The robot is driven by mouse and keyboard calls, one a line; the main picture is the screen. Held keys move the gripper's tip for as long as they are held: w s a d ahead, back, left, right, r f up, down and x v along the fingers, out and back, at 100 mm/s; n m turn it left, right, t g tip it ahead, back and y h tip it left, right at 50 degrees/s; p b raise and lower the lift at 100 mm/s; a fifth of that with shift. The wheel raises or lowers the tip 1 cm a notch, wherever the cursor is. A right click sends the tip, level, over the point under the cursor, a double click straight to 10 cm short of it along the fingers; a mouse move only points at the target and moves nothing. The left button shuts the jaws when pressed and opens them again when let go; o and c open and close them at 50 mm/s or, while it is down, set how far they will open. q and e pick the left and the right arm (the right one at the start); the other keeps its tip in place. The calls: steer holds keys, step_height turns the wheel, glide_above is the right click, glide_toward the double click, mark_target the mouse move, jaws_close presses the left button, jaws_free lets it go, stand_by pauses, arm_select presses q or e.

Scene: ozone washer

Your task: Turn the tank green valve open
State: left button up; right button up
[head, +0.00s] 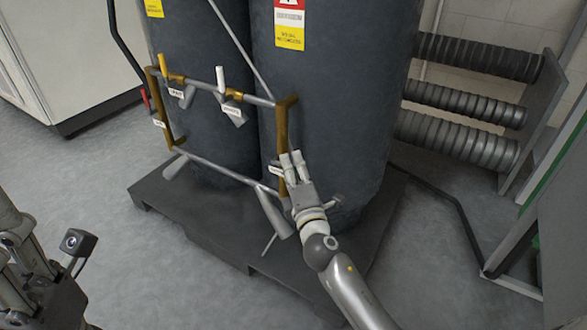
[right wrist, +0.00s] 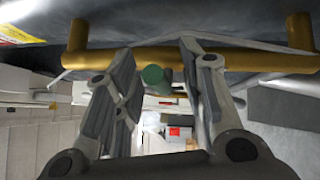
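The green valve handle (right wrist: 153,76) shows end-on in the right wrist view, in the gap between my right gripper's fingers, in front of a brass pipe (right wrist: 215,60). Clear space is visible between it and each finger. In the head view the green handle is hidden by my right gripper (head: 291,163), which is at the lower right brass pipe (head: 282,130) of the tank's frame. My right gripper is open, with fingers apart on either side of the handle. My left arm shows at the lower left; its fingertips cannot be made out.
Two dark grey tanks (head: 340,90) stand on a dark platform (head: 160,195). A white valve handle (head: 220,75), an orange one (head: 163,64) and a red one (head: 146,98) are on the piping. Ribbed pipes (head: 460,100) are at the right. Floor at the left is clear.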

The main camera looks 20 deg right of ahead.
jaws_close()
stand_by(0.3)
